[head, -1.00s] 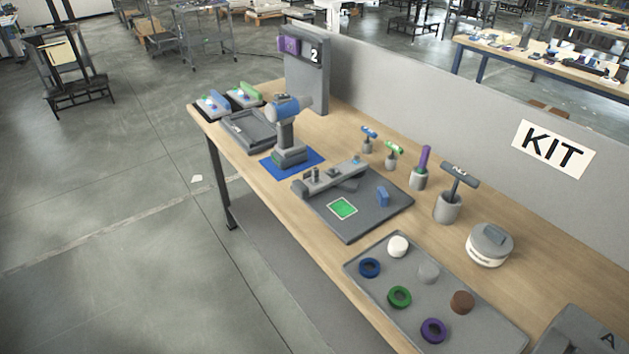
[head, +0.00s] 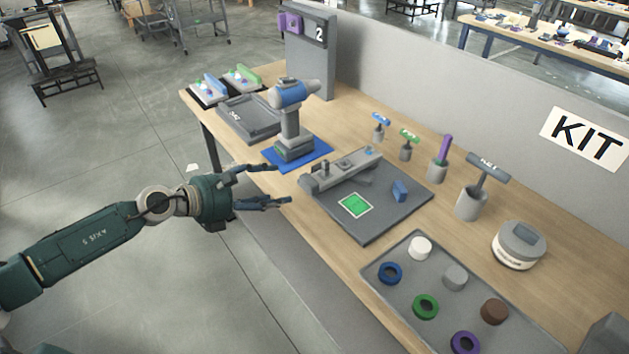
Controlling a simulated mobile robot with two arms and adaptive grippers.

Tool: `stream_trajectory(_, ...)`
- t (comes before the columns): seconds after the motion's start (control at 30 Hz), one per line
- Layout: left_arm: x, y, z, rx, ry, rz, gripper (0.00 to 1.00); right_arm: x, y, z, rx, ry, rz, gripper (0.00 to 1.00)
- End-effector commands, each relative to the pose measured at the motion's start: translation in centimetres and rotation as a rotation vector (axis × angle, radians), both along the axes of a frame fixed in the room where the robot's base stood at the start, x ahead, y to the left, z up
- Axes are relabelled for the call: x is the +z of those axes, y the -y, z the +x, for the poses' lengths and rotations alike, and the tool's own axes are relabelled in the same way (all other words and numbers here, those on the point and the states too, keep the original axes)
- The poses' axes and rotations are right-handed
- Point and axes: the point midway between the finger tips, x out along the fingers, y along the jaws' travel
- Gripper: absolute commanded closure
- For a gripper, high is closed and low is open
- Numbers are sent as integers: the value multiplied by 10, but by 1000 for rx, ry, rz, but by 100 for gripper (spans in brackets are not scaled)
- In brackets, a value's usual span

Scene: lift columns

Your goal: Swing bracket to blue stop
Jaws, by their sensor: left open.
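The grey bracket (head: 345,171) is an arm lying along the back left side of a dark grey base plate (head: 365,229). The blue stop (head: 399,191) is a small upright block on the right part of the plate, apart from the bracket. A green square (head: 356,205) with a pale border is on the plate in front of the bracket. My left gripper (head: 282,184) is open and empty. Its fingers point right, at the table's front edge, a little left of the bracket's near end. My right gripper is not in view.
A drill (head: 291,115) stands on a blue mat (head: 315,160) behind the plate. Small tools in holders, including a grey T-handle (head: 487,166), stand to the right. A tray (head: 408,285) of coloured rings and caps lies in front. A grey panel (head: 430,100) borders the table's back.

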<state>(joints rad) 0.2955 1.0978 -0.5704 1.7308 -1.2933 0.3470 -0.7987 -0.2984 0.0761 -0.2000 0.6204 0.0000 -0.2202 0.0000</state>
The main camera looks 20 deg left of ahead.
Motion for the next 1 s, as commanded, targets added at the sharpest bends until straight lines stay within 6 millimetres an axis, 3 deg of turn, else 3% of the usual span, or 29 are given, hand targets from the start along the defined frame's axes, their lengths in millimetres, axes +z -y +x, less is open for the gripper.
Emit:
stream_trajectory(0.17, 2, 9, 6, -24, 18, 33, 34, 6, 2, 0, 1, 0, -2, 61)
stream_trajectory(0.63, -31, 54, 66, -20, 15, 29, 34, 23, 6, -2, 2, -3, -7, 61)
stream_trajectory(1.0, -38, 63, 76, -20, 15, 32, 34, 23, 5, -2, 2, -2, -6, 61)
